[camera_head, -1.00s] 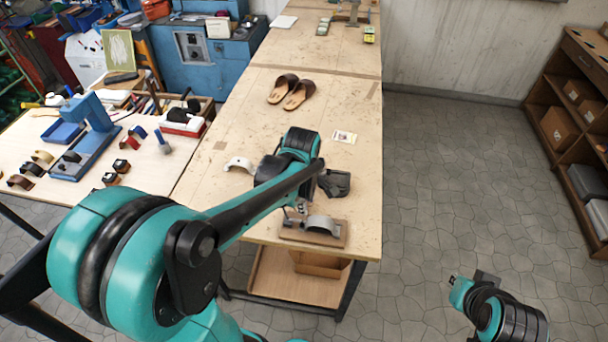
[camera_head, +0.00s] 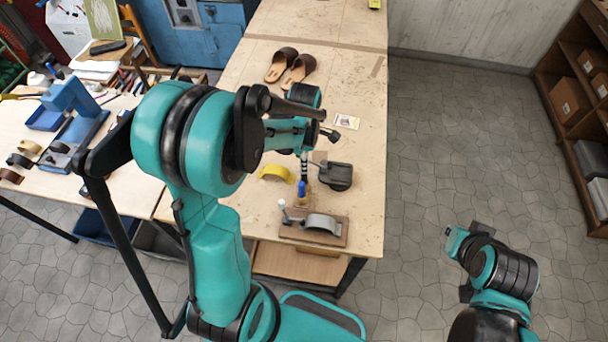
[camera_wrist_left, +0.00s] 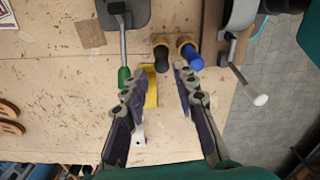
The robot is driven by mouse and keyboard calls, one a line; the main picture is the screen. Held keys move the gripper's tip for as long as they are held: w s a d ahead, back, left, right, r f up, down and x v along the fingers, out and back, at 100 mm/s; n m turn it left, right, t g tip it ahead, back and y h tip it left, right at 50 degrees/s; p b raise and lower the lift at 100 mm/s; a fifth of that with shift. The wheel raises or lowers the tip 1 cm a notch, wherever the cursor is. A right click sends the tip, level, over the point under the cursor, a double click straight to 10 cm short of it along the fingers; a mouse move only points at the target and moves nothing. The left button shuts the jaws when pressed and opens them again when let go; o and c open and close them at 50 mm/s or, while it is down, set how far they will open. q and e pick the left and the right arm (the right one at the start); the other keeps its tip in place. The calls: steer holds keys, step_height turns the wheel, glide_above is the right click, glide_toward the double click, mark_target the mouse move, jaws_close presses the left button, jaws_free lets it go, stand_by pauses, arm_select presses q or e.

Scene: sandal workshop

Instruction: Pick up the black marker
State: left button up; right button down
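A dark, black-topped cylinder (camera_wrist_left: 162,60), which looks like the black marker, stands in a round wooden holder (camera_wrist_left: 160,40). A blue-topped one (camera_wrist_left: 191,58) stands close to its right; its blue top also shows in the head view (camera_head: 302,188). My left gripper (camera_wrist_left: 158,80) is open, with nothing between its fingers. From the wrist, the black top appears between and beyond the fingertips, apart from them. In the head view my left gripper (camera_head: 304,166) hangs over the bench, and the black top cannot be made out. My right arm's end (camera_head: 458,240) is over the floor; its fingers are unclear.
A yellow curved strap (camera_head: 276,172) lies left of the holder. A black device (camera_head: 334,176) with a green-handled lever (camera_wrist_left: 123,75) stands close by. A wooden-based tool (camera_head: 316,228) with a white-knobbed lever (camera_wrist_left: 261,99) is near the front edge. Sandals (camera_head: 290,66) lie farther back.

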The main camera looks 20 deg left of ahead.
mark_target(304, 180)
arm_select(q)
step_height(304, 180, down, 6)
steer(key=shift+s, duration=0.1)
steer(key=c, duration=0.6)
